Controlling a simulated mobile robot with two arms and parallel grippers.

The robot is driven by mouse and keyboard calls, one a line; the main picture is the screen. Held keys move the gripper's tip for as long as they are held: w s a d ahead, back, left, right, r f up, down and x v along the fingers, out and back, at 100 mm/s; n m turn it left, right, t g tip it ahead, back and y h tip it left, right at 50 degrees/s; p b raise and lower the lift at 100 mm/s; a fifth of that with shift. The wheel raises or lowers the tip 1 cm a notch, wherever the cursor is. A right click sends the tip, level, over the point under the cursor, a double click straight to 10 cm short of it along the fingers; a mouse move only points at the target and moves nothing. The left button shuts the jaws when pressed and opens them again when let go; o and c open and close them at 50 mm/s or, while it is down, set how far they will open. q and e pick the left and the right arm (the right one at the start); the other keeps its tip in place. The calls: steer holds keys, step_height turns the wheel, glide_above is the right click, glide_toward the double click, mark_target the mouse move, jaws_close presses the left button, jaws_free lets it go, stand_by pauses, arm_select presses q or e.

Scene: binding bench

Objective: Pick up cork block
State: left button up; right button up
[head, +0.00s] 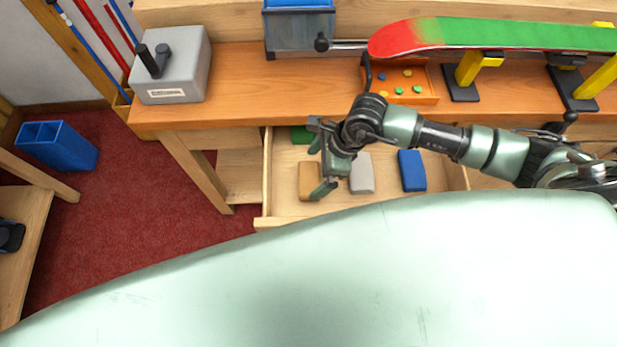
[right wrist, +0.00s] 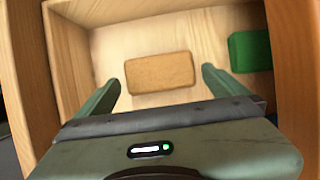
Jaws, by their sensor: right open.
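The cork block (head: 306,183) is a tan block lying flat on the floor of the open drawer (head: 290,211), toward its left end. In the right wrist view the cork block (right wrist: 160,74) lies between and beyond the fingertips, with clear gaps on both sides. My right gripper (head: 317,168) is open and empty above the block and partly covers it in the head view. The open fingers of my right gripper (right wrist: 161,80) also show in the right wrist view. My left gripper is not in view.
The drawer also holds a grey block (head: 361,174), a blue block (head: 412,170) and a green block (right wrist: 250,52). The drawer walls stand close around the gripper. Above is the bench top (head: 236,75) with a grey box (head: 180,72) and an orange tray (head: 428,84).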

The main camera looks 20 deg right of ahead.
mark_target(309, 178)
steer(key=x, duration=0.4)
steer(key=shift+a+f, duration=0.15)
steer(key=shift+f, duration=0.15)
steer(key=shift+c, duration=0.3)
steer(key=c, duration=0.9)
steer(key=shift+c, duration=0.2)
steer(key=shift+r, duration=0.1)
step_height(309, 178, up, 20)
